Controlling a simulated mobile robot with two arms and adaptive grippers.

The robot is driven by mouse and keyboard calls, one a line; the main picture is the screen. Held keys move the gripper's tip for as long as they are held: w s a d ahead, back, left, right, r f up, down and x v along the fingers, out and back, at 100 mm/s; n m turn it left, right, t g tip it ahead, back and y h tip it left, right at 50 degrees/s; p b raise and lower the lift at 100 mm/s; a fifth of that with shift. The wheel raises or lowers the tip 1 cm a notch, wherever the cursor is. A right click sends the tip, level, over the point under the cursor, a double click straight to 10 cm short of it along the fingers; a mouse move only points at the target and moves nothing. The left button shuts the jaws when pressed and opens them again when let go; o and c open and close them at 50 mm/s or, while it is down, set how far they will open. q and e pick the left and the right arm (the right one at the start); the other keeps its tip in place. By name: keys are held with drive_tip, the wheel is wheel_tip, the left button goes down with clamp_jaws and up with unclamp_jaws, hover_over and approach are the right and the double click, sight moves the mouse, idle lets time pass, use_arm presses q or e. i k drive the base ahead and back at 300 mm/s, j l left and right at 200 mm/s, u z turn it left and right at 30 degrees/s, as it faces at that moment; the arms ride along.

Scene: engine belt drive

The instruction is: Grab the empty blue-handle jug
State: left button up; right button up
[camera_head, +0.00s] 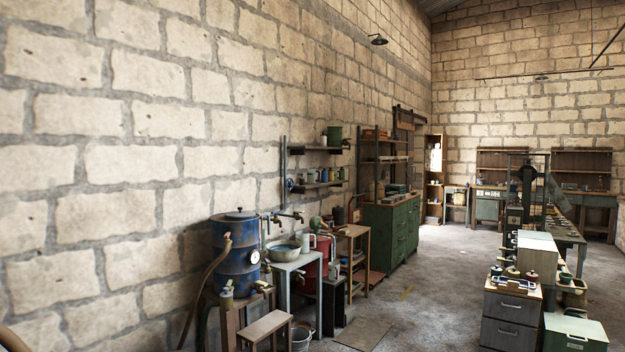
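I cannot make out a jug with a clearly blue handle. A small pale jug-like vessel (305,243) stands beside a metal basin (283,250) on a light side table (291,266). Its handle colour and whether it is empty are too small to tell. A small yellowish container (227,300) stands by the foot of the blue drum, and I cannot tell whether it is a jug. Neither of my grippers is in view.
A blue drum (236,262) with taps and a gauge stands by the left wall. A low stool (265,326) and bucket (301,336) stand before it. Grey drawers (510,318) and a green box (575,332) stand at right. The concrete floor (430,300) between is mostly clear.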

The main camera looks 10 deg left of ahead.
sight(311, 173)
drive_tip(key=i+z, duration=0.1)
drive_tip(key=i, duration=4.7)
